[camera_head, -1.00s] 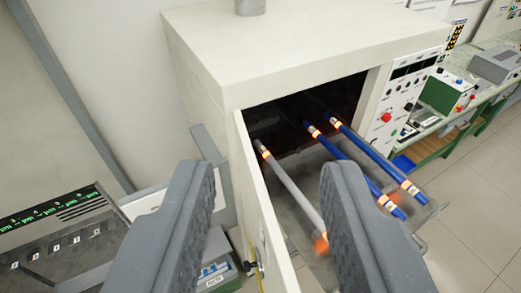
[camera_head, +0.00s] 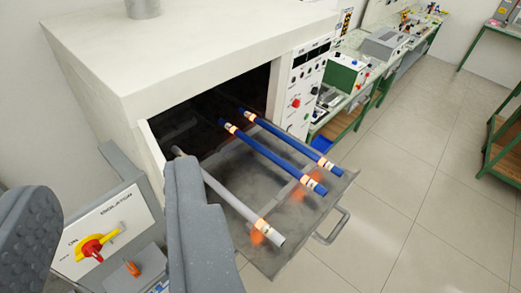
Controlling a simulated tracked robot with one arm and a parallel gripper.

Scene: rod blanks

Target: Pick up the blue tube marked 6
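Two blue tubes lie side by side on a pulled-out metal tray (camera_head: 287,257) of a white oven. One blue tube (camera_head: 275,160) is in the middle and the other blue tube (camera_head: 290,138) is to its right. Both have pale marked bands with glowing orange near their ends; the numbers are too small to read, so I cannot tell which is marked 6. A grey-white tube (camera_head: 225,195) lies to their left. My gripper (camera_head: 115,235) is open and empty, at the lower left, nearer the camera than the tray and left of the blue tubes.
The white oven (camera_head: 190,50) stands behind the tray, with its open door at the left. An isolator box (camera_head: 112,225) with a red and yellow switch is at lower left. The tray has a front handle (camera_head: 335,226). Green benches (camera_head: 350,110) stand at the back right. Floor (camera_head: 420,190) at right is clear.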

